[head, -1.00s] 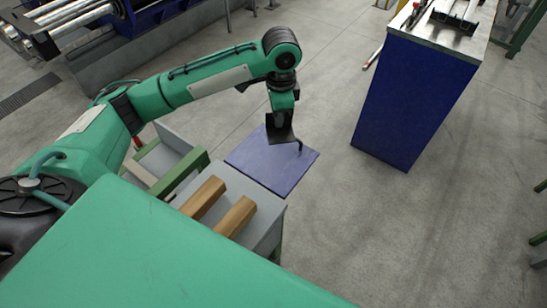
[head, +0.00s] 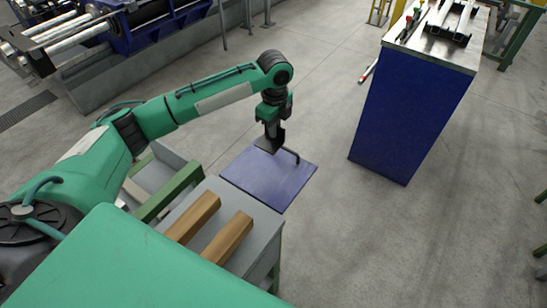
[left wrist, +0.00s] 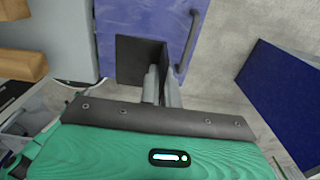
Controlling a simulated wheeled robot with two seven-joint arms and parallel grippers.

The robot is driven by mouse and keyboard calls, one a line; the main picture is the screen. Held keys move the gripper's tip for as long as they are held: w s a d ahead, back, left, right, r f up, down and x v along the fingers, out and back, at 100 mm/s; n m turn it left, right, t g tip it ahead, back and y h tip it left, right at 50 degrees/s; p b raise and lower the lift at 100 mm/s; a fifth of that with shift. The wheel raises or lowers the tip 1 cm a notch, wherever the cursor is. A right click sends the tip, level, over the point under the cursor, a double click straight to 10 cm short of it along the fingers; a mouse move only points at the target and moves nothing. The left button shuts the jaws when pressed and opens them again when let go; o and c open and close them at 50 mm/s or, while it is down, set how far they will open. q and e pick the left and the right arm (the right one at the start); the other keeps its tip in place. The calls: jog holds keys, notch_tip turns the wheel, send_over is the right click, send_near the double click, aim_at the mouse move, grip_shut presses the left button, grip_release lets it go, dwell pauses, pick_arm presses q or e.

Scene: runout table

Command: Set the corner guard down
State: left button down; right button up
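The corner guard (head: 269,144) is a dark, angled piece of plate hanging below my left gripper in the head view. In the left wrist view the guard (left wrist: 138,60) shows one broad dark face and a second leg edge-on. My left gripper (left wrist: 162,80) has its two grey fingers close together with that second leg between them. The guard appears above the far part of a flat blue panel (head: 275,182); whether it touches the panel cannot be told. My right gripper is out of view.
A dark bent handle (left wrist: 188,42) stands beside the guard at the blue panel. A grey table (head: 262,245) with two wooden blocks (head: 229,238) adjoins the panel. A tall blue cabinet (head: 410,120) stands to the right, with bare floor between.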

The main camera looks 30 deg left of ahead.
pick_arm(q)
notch_tip(320, 180, down, 8)
jog(key=shift+r+p, duration=0.25)
jog(key=shift+p, duration=0.1)
jog(key=shift+f, duration=2.6)
jog(key=c, duration=1.6)
grip_release()
